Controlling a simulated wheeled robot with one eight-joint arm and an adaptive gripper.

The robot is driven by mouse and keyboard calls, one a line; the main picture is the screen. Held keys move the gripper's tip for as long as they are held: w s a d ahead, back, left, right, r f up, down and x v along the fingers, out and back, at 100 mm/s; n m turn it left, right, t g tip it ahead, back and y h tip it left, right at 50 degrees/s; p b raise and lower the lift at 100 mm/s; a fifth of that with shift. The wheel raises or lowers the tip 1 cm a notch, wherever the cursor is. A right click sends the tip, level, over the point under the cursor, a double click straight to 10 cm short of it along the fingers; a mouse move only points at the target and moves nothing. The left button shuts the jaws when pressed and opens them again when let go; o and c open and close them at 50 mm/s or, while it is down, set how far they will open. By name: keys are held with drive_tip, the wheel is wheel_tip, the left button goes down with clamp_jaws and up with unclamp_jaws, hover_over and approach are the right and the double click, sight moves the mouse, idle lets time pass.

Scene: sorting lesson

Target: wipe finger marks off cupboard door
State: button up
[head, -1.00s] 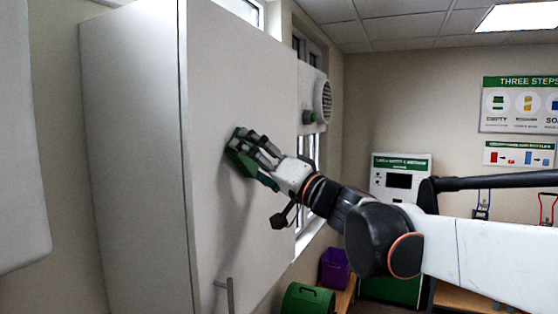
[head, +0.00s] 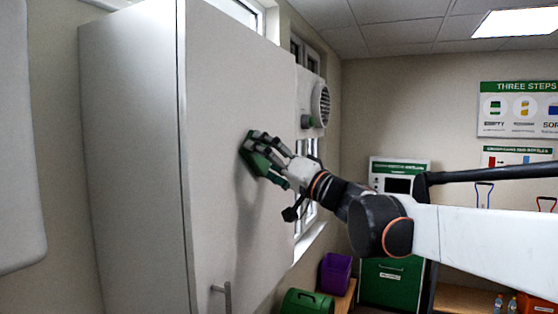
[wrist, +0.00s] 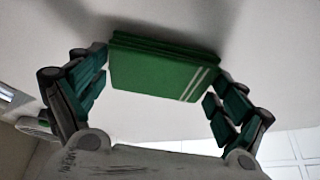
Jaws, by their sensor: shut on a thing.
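The cupboard door (head: 225,120) is a plain pale panel at the left of the head view, with a bar handle (head: 227,297) low on it. My gripper (head: 262,152) is at the door's right part, at mid height. It is shut on a green cloth pad (wrist: 155,70) with white stripes, seen in the wrist view between the two fingers. The pad's far side faces the door and looks to be against it or very close; I cannot tell which. I make out no finger marks on the door.
A round vent (head: 320,104) and a window lie right of the cupboard. A purple bin (head: 336,272) and a green drum (head: 307,302) stand low beyond it. A green and white machine (head: 398,175) is at the back wall. The door surface around the pad is clear.

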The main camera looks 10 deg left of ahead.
sight(241, 154)
drive_tip(key=shift+w+d, duration=0.15)
drive_tip(key=shift+w, duration=0.4)
drive_tip(key=shift+s+a, duration=0.4)
drive_tip(key=shift+s, duration=0.75)
drive_tip(key=shift+s+a, duration=0.4)
drive_tip(key=shift+s, duration=0.75)
drive_tip(key=shift+s+a, duration=0.4)
drive_tip(key=shift+s, duration=0.75)
drive_tip(key=shift+d, duration=0.15)
drive_tip(key=shift+s+d, duration=0.35)
drive_tip(key=shift+d, duration=0.55)
drive_tip(key=shift+s+d, duration=0.3)
drive_tip(key=shift+d, duration=0.6)
drive_tip(key=shift+s+d, duration=0.35)
drive_tip(key=shift+d, duration=0.55)
drive_tip(key=d, duration=0.1)
drive_tip(key=s+d, duration=0.1)
drive_tip(key=shift+d, duration=0.35)
